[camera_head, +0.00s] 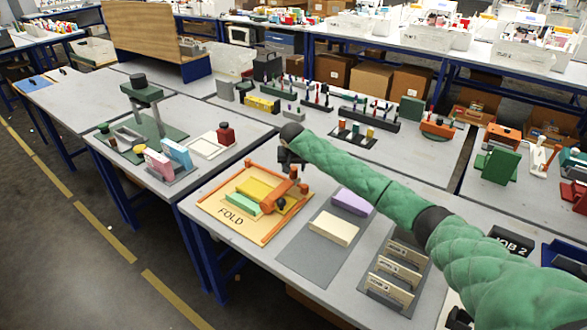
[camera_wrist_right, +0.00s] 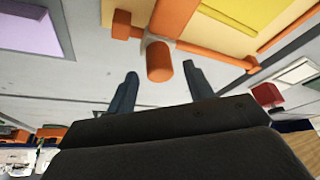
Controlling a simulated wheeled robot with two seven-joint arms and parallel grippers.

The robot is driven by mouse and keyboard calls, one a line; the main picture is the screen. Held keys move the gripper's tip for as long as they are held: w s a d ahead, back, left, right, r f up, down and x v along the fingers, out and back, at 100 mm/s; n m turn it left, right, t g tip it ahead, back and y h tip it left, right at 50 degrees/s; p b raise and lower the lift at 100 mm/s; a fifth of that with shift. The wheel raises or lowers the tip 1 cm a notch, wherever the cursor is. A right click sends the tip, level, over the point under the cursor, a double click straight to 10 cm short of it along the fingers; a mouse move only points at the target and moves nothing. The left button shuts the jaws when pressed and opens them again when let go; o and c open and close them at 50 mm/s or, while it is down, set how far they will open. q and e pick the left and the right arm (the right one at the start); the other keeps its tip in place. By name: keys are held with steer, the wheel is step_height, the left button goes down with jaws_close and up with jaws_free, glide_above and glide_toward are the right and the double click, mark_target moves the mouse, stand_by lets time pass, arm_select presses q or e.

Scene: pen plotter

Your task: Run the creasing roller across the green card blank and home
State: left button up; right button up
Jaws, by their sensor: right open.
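The orange creasing roller (camera_head: 282,187) lies across the right part of the tan FOLD board (camera_head: 232,217), between orange rails. The green card blank (camera_head: 242,205) lies flat at the front of the board, left of the roller, beside a yellow block (camera_head: 257,188). My right gripper (camera_head: 288,165) hangs over the back right corner of the board. In the right wrist view, its open fingers (camera_wrist_right: 160,72) straddle an upright orange handle (camera_wrist_right: 159,62) in the picture, with gaps on both sides. I cannot tell how deep the handle sits between them. My left gripper is out of view.
A grey mat with a cream block (camera_head: 333,228) and a purple block (camera_head: 353,202) lies right of the board. A rack of upright cards (camera_head: 395,272) stands further right, beneath my right arm. Bare table shows along the front edge.

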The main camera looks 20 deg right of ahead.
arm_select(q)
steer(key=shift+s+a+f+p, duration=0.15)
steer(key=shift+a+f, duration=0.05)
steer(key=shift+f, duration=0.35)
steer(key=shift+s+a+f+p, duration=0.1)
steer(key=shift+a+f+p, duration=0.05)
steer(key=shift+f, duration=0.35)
arm_select(e)
steer(key=shift+x, duration=1.45)
jaws_close()
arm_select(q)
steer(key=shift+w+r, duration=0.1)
arm_select(e)
steer(key=shift+w, duration=0.1)
